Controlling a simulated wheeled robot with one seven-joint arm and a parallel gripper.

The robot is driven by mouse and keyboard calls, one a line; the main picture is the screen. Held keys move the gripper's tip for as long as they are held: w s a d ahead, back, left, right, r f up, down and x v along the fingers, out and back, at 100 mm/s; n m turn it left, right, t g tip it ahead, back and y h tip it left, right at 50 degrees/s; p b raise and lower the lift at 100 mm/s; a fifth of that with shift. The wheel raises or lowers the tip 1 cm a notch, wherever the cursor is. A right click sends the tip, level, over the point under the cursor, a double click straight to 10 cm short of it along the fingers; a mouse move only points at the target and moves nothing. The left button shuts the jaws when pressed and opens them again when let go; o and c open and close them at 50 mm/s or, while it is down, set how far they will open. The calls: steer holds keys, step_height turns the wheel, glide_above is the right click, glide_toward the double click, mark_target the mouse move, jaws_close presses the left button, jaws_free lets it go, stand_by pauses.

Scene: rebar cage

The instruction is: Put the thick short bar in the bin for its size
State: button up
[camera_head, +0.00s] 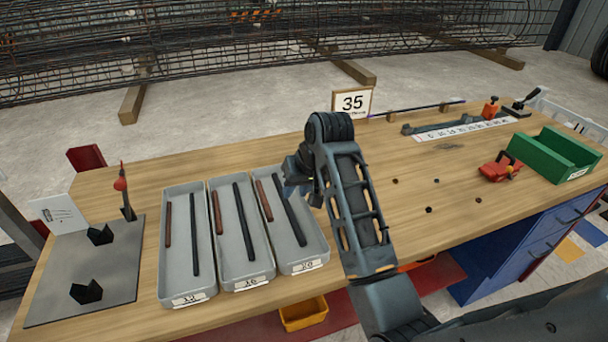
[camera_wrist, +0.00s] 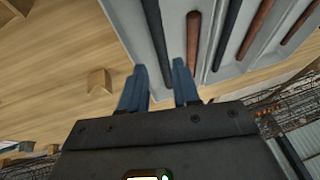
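Three grey bins stand side by side, labelled 12 (camera_head: 188,298), 16 (camera_head: 250,283) and 20 (camera_head: 308,266). Each holds a shorter reddish-brown bar and a longer dark bar. In the 20 bin are a short, thick brown bar (camera_head: 264,201) and a dark bar (camera_head: 291,212); the wrist view also shows the brown bar (camera_wrist: 193,40) and dark bar (camera_wrist: 155,35). I cannot tell for sure which bar is the task's. My gripper (camera_head: 291,188) is over the far end of the 20 bin. In the wrist view its fingers (camera_wrist: 160,88) are apart, with no bar visibly gripped.
A card reading 35 (camera_head: 352,103) stands behind my arm, near a long dark bar (camera_head: 420,108) on supports. A ruler strip (camera_head: 465,130), red clamp (camera_head: 500,168) and green trough (camera_head: 555,155) are at the right. A grey plate (camera_head: 85,265) with black holders is at the left.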

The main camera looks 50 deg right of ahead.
steer(key=v, duration=0.7)
stand_by(0.5)
